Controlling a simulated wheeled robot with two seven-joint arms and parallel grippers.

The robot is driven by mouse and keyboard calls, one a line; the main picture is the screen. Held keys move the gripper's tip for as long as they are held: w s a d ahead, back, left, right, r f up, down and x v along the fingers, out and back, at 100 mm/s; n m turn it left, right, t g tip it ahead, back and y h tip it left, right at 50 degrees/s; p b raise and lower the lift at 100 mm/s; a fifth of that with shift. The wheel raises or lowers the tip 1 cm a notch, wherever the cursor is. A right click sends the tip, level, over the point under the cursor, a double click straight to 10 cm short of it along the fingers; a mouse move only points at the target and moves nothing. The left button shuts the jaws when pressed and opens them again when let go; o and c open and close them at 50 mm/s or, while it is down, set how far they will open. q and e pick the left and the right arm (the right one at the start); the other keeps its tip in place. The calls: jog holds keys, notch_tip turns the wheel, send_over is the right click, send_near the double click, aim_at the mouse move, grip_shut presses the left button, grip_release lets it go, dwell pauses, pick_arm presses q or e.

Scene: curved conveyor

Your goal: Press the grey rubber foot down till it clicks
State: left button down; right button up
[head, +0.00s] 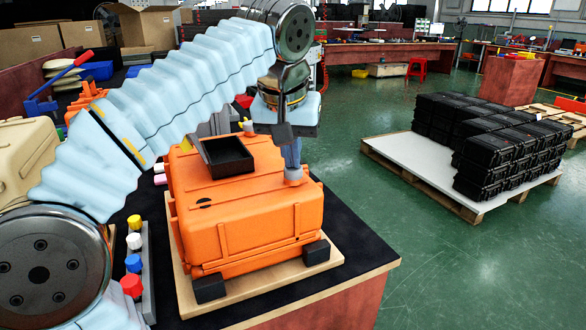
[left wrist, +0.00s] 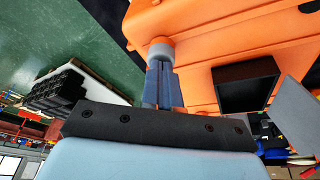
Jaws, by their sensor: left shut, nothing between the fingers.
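The grey rubber foot (head: 295,176) is a short light-grey cylinder at the right edge of the orange case (head: 240,215). It also shows in the left wrist view (left wrist: 161,48), at the case's edge. My left gripper (head: 293,166) points down over the foot with its blue fingers closed together and nothing between them. In the left wrist view the fingertips (left wrist: 160,66) meet the foot's top or sit just above it; I cannot tell if they press. The fingers hide part of the foot, and I cannot see how deep it sits. My right gripper is out of view.
A black open box (head: 228,158) sits on the case top beside the gripper. Black corner blocks (head: 316,252) show at the case's lower corners, on a wooden board (head: 275,292). Coloured knobs (head: 133,263) stand at the left. A pallet of black cases (head: 490,150) is away to the right.

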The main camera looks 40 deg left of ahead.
pick_arm(q)
jog(key=shift+f+g, duration=0.4)
jog(key=shift+f, duration=0.7)
jog(key=shift+w+a+r+p, duration=0.1)
jog(key=shift+w+r+p, duration=0.05)
jog(key=shift+r+p, duration=0.4)
jog(key=shift+w+r+p, duration=0.1)
jog(key=shift+r+p, duration=0.25)
jog(key=shift+r, duration=0.35)
jog(key=shift+w+r, duration=0.2)
jog(key=shift+r, duration=0.15)
jog(key=shift+w+a+v, duration=0.1)
jog(key=shift+w+v, duration=0.05)
jog(key=shift+v, duration=0.65)
jog(key=shift+w+a+v, duration=0.1)
jog(key=shift+w+v, duration=0.05)
jog(key=shift+v, duration=0.6)
jog(key=shift+s+r, duration=0.1)
jog(key=shift+r, duration=0.05)
